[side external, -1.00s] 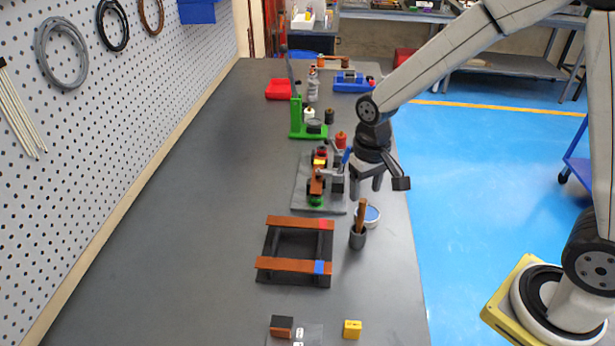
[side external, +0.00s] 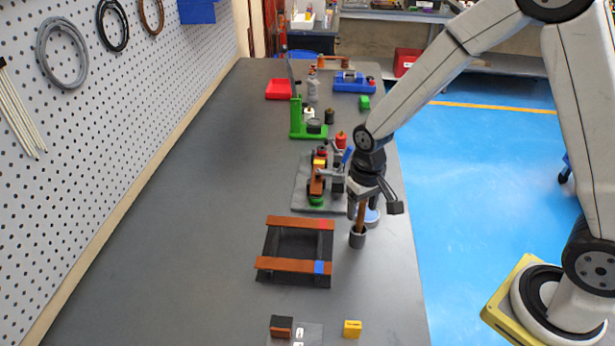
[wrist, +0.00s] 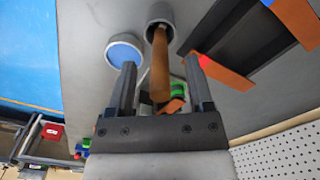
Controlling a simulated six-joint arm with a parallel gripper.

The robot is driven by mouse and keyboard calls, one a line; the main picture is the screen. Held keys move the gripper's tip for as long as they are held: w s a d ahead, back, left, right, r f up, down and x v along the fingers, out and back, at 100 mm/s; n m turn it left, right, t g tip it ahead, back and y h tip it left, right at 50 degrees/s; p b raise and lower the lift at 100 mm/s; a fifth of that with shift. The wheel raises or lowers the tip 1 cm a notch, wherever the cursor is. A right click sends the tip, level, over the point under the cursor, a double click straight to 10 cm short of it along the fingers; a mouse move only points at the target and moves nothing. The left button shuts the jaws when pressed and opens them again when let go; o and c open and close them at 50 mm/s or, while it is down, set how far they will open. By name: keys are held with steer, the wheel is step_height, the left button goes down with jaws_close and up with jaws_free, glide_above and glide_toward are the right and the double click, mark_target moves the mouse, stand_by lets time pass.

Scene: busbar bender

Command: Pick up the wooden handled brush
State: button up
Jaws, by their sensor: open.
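The wooden handled brush (side external: 361,214) stands upright in a dark grey cup (side external: 357,240) near the right edge of the bench. In the wrist view its wooden handle (wrist: 160,65) reaches out of the cup (wrist: 159,14) toward the camera. My gripper (side external: 366,208) is open, pointing down over the brush. In the wrist view the handle lies between the two open fingers (wrist: 160,72), with a visible gap on each side. The brush's lower end is hidden inside the cup.
A round white container with blue contents (wrist: 125,51) stands close beside the cup. A black frame with copper bars (side external: 296,223) is to the left. The bender on its grey plate (side external: 303,196) is behind. Bare bench lies far left.

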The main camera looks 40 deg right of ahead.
steer(key=shift+f, duration=1.05)
jaws_close()
